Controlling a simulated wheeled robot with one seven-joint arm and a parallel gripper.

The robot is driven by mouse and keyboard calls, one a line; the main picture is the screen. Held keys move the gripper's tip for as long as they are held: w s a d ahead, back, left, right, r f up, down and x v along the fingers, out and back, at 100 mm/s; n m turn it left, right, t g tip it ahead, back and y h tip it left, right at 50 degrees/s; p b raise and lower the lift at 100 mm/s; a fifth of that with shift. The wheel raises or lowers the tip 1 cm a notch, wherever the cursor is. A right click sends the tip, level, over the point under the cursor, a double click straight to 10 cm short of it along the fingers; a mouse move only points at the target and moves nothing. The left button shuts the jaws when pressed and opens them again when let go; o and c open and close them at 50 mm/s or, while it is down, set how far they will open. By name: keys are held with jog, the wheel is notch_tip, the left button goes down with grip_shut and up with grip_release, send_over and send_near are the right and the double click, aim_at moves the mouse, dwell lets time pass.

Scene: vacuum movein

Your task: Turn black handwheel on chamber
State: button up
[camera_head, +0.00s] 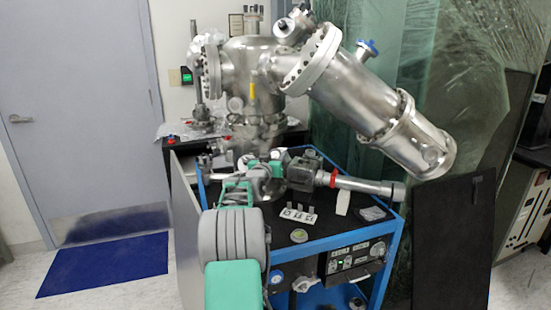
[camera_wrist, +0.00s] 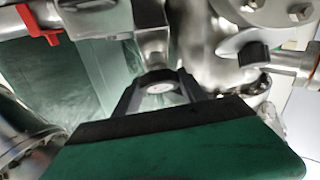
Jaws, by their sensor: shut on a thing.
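The metal vacuum chamber (camera_head: 255,85) stands on a blue-framed cart. My gripper (camera_head: 281,165) is low at the chamber's front, among the pipes and fittings. In the wrist view my gripper (camera_wrist: 160,78) has its two dark fingers on either side of a small black handwheel (camera_wrist: 157,75) with a pale round centre. The fingers are shut on it. The handwheel sits below a square metal fitting (camera_wrist: 153,42). In the head view I cannot make out the handwheel behind my gripper and the fittings.
A second black knob (camera_wrist: 253,54) is to the right in the wrist view. A red clamp (camera_head: 333,178) sits on a pipe at the right. Small parts (camera_head: 298,215) lie on the cart top (camera_head: 325,230). A dark panel (camera_head: 452,245) stands right of the cart.

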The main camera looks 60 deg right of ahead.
jog(key=n+t, duration=0.1)
jog(key=n, duration=0.1)
jog(key=n+t+y, duration=0.1)
jog(key=n+t, duration=0.1)
jog(key=n, duration=0.1)
jog(key=shift+s+f+y+b, duration=0.15)
jog(key=shift+y+b, duration=0.15)
jog(key=n+t+y, duration=0.1)
jog(key=n, duration=0.1)
jog(key=n+t+y, duration=0.2)
jog(key=n, duration=0.1)
jog(key=shift+n, duration=0.5)
jog(key=o, duration=1.4)
jog(key=shift+c, duration=0.2)
jog(key=b+v, duration=0.1)
jog(key=v, duration=0.6)
jog(key=shift+s+a, duration=0.25)
